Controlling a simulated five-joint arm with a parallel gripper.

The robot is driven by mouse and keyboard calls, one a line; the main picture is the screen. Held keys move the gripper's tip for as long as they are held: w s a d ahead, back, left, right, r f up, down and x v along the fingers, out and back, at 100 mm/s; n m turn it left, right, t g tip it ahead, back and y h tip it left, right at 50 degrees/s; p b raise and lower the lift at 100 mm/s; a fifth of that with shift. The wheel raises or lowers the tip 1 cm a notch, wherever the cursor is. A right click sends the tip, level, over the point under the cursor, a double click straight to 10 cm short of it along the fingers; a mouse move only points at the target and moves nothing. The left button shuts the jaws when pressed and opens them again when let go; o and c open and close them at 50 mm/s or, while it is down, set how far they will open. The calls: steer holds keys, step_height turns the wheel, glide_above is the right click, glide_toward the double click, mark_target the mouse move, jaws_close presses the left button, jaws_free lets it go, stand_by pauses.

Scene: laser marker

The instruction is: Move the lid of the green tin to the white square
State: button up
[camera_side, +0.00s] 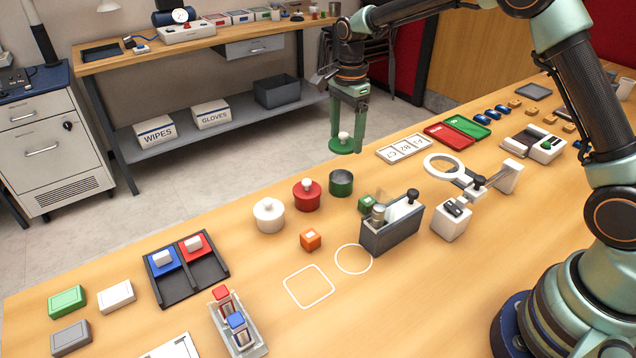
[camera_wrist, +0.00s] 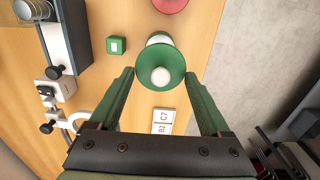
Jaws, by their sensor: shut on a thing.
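My gripper (camera_side: 346,143) is shut on the green lid (camera_side: 342,146), with its fingers at either side and the lid's white knob between them. The lid is held above the table, and it also shows between the fingers in the wrist view (camera_wrist: 161,62). The green tin (camera_side: 341,184) stands open on the table below and in front of the lid, beside the red tin. The white square (camera_side: 286,290) is an outline on the table nearer the front, and it is empty. The square does not show in the wrist view.
A red tin (camera_side: 307,196) and a white tin (camera_side: 268,216), both lidded, stand left of the green tin. A magnifier (camera_side: 446,168) stands to the right.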

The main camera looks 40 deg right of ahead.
step_height(320, 180, up, 10)
steer(key=r, duration=0.1)
glide_above(312, 284)
step_height(312, 284, down, 19)
steer(key=shift+r, duration=0.2)
steer(key=shift+f, duration=2.3)
steer(key=shift+f, duration=0.1)
steer(key=o, duration=1.1)
steer(key=shift+o, duration=0.2)
